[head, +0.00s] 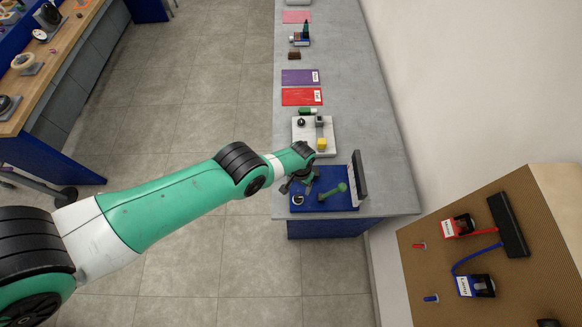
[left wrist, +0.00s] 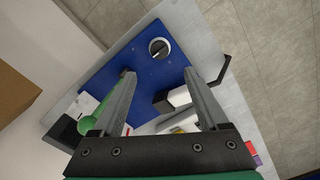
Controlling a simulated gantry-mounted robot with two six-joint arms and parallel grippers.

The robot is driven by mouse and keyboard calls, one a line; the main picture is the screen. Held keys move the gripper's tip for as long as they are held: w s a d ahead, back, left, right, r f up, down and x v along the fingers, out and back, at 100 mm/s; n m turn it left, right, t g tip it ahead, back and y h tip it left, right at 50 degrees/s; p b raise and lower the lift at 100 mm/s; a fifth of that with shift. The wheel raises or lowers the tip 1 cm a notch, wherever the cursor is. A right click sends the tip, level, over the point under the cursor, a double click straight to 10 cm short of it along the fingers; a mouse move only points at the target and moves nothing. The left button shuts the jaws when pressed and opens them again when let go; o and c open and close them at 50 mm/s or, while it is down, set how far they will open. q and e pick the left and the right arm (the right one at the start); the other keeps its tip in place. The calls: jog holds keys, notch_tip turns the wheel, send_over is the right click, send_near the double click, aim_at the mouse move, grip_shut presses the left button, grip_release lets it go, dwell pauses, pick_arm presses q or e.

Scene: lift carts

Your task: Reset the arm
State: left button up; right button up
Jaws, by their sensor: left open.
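My green left arm reaches in from the left of the head view, with its gripper (head: 300,184) over the blue panel (head: 322,205) at the near end of the grey counter. In the left wrist view the two fingers (left wrist: 160,76) are apart with nothing held between them. The blue panel also shows there (left wrist: 148,70), with a round dial (left wrist: 159,48) beyond the fingertips. A green-knobbed lever (head: 333,191) stands on the panel; its green part (left wrist: 92,128) is partly hidden behind a finger in the wrist view. My right gripper is not in view.
A dark upright plate (head: 359,180) stands at the panel's right edge. A brown pegboard table (head: 425,265) is at lower right. The tiled floor left of the counter is clear.

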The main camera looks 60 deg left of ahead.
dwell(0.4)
pick_arm(q)
jog(key=w+d+r+m+t, duration=0.1)
jog(key=w+d+r+t, duration=0.25)
jog(key=w+r, duration=0.55)
jog(key=w+d+r+m+t, duration=0.15)
jog(key=w+r+t, duration=0.25)
jog(key=w+r, duration=0.55)
jog(key=w+d+r+t, duration=0.2)
jog(key=w+r+t, duration=0.15)
jog(key=r, duration=0.65)
jog(key=w+d+r+t, duration=0.2)
jog(key=w+r, duration=0.2)
jog(key=r, duration=0.5)
jog(key=s+d+r+m+t, duration=0.1)
jog(key=s+r+t, duration=0.2)
jog(key=r, duration=0.8)
jog(key=s+d+r+m+t, duration=0.1)
jog(key=s+r+t, duration=0.2)
jog(key=r, duration=0.7)
jog(key=s+r+m+t+h, duration=0.1)
jog(key=s+r+t, duration=0.7)
jog(key=s+r, duration=1.1)
jog(key=s+h, duration=0.1)
jog(key=s, duration=0.2)
jog(key=shift+d, duration=0.2)
